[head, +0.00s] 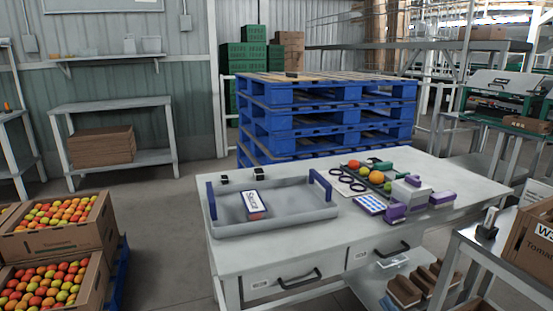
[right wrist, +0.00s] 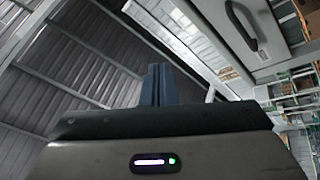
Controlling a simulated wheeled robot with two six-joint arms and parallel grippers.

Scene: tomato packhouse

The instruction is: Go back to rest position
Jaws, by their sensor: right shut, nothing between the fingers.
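My right gripper (right wrist: 157,68) shows in the right wrist view. Its two dark blue-grey fingers are together, with nothing between them. A dark bar and a grey housing with a lit strip and a green light lie below the fingers. Behind them are the ribbed roof and beams, and at the upper right a pale panel with a dark handle (right wrist: 240,25). I cannot make out either gripper in the head view. My left gripper is not in view.
A white worktable (head: 235,255) holds a grey tray (head: 290,222) with a small box (head: 252,204), tomatoes and purple-grey items. Blue pallets (head: 330,118) stand behind it. Tomato crates (head: 75,240) are at the left. A metal side table (head: 500,262) stands at the right.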

